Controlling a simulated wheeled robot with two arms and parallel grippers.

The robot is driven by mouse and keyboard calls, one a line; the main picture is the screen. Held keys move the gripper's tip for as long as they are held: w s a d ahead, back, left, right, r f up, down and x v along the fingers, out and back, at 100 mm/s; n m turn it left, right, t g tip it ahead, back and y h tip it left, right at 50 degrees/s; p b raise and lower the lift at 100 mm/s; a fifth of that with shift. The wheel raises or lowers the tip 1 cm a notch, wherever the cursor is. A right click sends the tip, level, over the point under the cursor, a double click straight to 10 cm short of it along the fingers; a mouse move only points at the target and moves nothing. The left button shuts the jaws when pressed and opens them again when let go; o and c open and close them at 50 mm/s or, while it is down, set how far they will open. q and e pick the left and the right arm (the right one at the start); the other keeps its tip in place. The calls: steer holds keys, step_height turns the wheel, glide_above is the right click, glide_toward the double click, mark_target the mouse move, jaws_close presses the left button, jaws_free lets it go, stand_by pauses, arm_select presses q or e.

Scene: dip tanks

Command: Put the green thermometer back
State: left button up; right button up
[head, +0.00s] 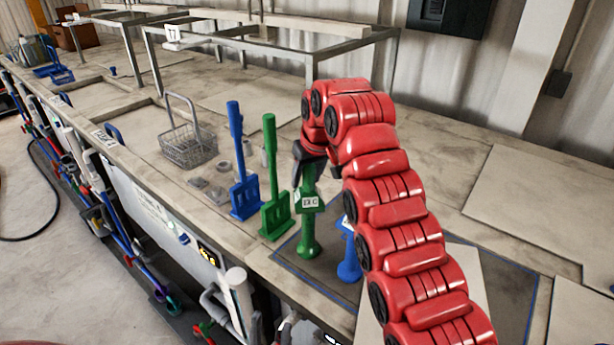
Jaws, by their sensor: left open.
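The green thermometer (308,228) stands upright on a dark mat with a blue outline, its small white display facing me. My right gripper (310,162), on the red arm, is at the top of its stem. Its dark fingers overlap the stem's upper end, and I cannot tell whether they are closed on it. A blue thermometer-like stand (348,268) is just right of the green one, partly hidden behind my arm. My left gripper does not show.
A green slotted paddle (276,215) and a blue one (244,198) stand left of the thermometer. A wire basket (187,148) is farther left. A metal frame (310,58) stands behind. The counter at right has bare room. Pipes and tools line the counter's front edge.

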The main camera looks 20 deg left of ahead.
steer(key=shift+o, duration=0.6)
steer(key=shift+s+r, duration=0.1)
steer(key=shift+s+d, duration=0.15)
steer(key=shift+d, duration=0.05)
steer(key=shift+r, duration=0.1)
steer(key=shift+a, duration=0.1)
steer(key=shift+r+b, duration=0.25)
steer(key=shift+b, duration=0.1)
steer(key=b+v, duration=0.1)
steer(key=v, duration=0.3)
steer(key=shift+s+r+b, duration=0.1)
steer(key=shift+r+b, duration=0.05)
steer(key=shift+b, duration=0.2)
steer(key=p+v, duration=0.4)
steer(key=v, duration=0.3)
steer(key=shift+p, duration=0.35)
